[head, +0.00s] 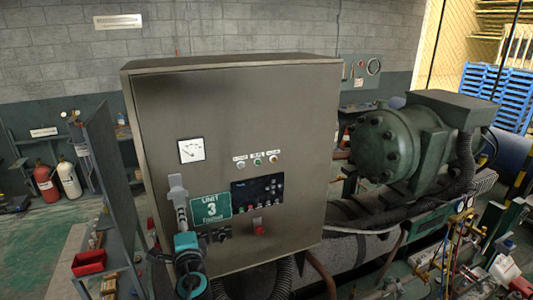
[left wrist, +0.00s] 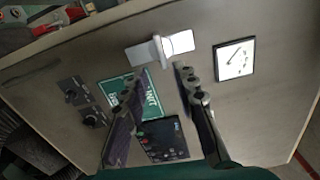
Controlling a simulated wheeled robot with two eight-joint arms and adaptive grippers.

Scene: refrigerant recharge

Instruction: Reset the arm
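My left gripper (head: 181,217) is in front of the grey control cabinet (head: 280,110), at the left part of its face. In the left wrist view its two fingers (left wrist: 157,78) stand apart with nothing held between them. A light grey switch handle on a plate (head: 176,182) is on the cabinet face just above the gripper. In the left wrist view this handle (left wrist: 160,49) lies just beyond the fingertips, and I cannot tell whether they touch it. My right gripper is not in view.
The cabinet face carries a dial gauge (head: 191,151), a green Unit 3 sign (head: 210,207), a dark display panel (head: 257,191) and a red button (head: 259,228). A green compressor (head: 390,145) stands to the right. A red bin (head: 89,262) is at lower left.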

